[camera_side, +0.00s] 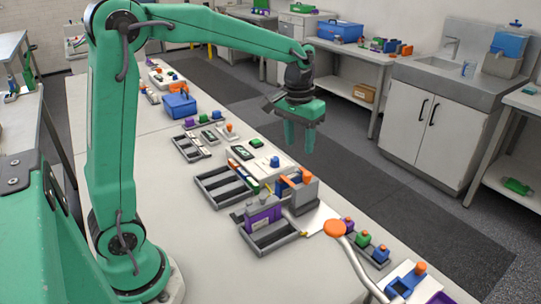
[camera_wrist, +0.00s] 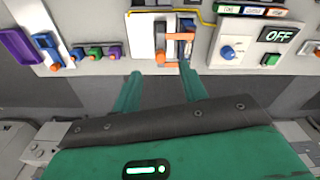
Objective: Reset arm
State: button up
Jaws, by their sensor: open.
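My green gripper (camera_side: 299,146) hangs fingers-down above the far edge of the bench, clear of the things below it. It is open and empty. In the wrist view the two fingers (camera_wrist: 160,74) stand apart, pointing at the bench edge. The grey battery holder with an orange lever (camera_side: 296,185) stands on the bench below and in front of the gripper. It also shows in the wrist view (camera_wrist: 186,42), just beyond the fingertips. A white cycler unit with a blue knob (camera_wrist: 228,52) and a green button (camera_wrist: 270,60) sits to its right; its display (camera_wrist: 277,35) reads OFF.
Dark trays (camera_side: 226,186) and a purple block (camera_side: 263,213) lie on the bench nearby. Floor lies beyond the bench edge; the air around the gripper is clear.

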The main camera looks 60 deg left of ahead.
jog(key=s+d+r+m+t, duration=0.1)
jog(key=s+t, duration=0.1)
jog(key=s, duration=0.8)
jog(key=s+d+r+m+t, duration=0.1)
jog(key=s+t, duration=0.1)
jog(key=s, duration=0.8)
jog(key=shift+s+d+r+m+t, duration=0.2)
jog(key=shift+s+r+m+t, duration=0.05)
jog(key=shift+r+m+t, duration=0.05)
dwell(0.7)
